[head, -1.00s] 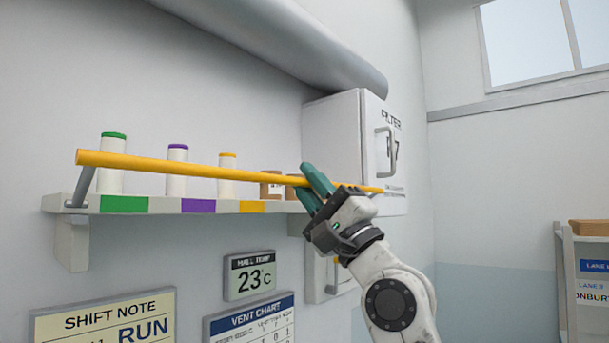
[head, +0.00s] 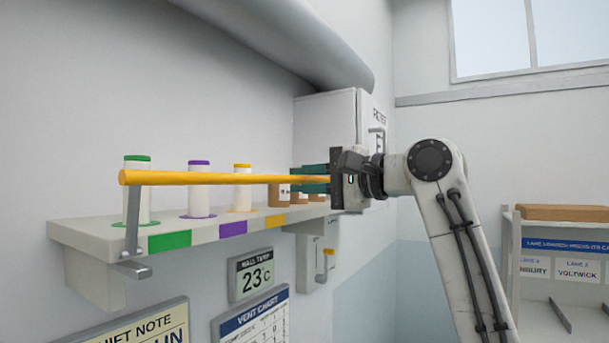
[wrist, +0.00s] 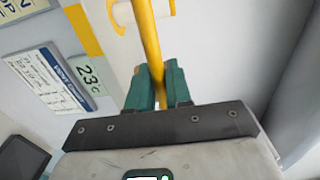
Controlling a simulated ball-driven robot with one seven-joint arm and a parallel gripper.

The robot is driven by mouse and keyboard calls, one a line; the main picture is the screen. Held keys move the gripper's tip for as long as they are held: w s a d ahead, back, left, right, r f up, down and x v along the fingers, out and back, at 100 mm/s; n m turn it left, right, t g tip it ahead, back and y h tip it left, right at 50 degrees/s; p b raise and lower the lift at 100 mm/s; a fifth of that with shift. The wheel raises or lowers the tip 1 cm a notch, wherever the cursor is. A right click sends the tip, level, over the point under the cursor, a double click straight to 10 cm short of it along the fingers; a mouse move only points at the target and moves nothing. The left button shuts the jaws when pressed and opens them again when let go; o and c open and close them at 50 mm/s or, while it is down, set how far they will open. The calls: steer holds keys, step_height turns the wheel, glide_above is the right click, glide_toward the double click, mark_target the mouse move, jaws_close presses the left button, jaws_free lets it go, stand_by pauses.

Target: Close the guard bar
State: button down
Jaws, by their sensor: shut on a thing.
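The guard bar (head: 215,179) is a long yellow rod in front of the shelf, a little above its surface. A grey hinged arm (head: 133,225) carries its left end and stands nearly upright from a bracket at the shelf's front edge. My gripper (head: 312,179) is shut on the bar near its right end, with green fingers around it. In the wrist view the bar (wrist: 148,38) runs between the two green fingertips (wrist: 158,85). The bar's right end is hidden behind my gripper.
A filter cabinet (head: 325,130) is behind my gripper. A wall thermometer (head: 251,274) hangs below. A rack (head: 560,245) stands at the right.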

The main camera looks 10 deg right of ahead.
steer(key=shift+w+a+g+h, duration=0.3)
steer(key=shift+a+g+h, duration=0.2)
steer(key=shift+h, duration=0.1)
steer(key=c, duration=1.2)
jaws_free()
steer(key=shift+w+a, duration=0.1)
steer(key=shift+c, duration=0.2)
steer(key=shift+d, duration=0.2)
steer(key=b+v, duration=0.3)
steer(key=v, duration=0.7)
steer(key=shift+s+d+r+b, duration=0.15)
steer(key=shift+s+d+b, duration=0.05)
steer(key=shift+s+b, duration=0.15)
